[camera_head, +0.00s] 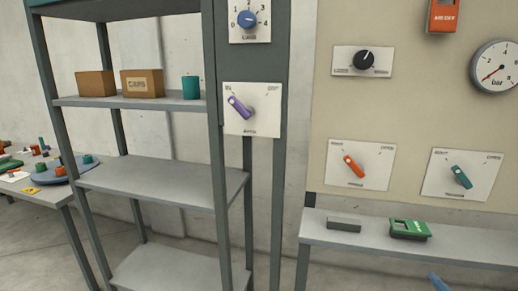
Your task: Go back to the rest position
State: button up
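My gripper and arm do not show in the head view. In front of me a grey post carries a white plate with a purple lever knob (239,107), which points up and left. Above it is a blue dial knob (247,19) with numbers around it. On the beige panel (420,112) at the right are a black knob (363,60), an orange lever knob (354,166) and a teal lever knob (461,177). Both lever knobs tilt up and left.
A grey shelf rack (160,185) holds two brown boxes (142,83) and a teal cup (191,87). A table (50,197) with small coloured parts stands left. A ledge (460,245) under the panel carries a green device (409,229) and a grey block (344,224). A gauge (497,66) hangs right.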

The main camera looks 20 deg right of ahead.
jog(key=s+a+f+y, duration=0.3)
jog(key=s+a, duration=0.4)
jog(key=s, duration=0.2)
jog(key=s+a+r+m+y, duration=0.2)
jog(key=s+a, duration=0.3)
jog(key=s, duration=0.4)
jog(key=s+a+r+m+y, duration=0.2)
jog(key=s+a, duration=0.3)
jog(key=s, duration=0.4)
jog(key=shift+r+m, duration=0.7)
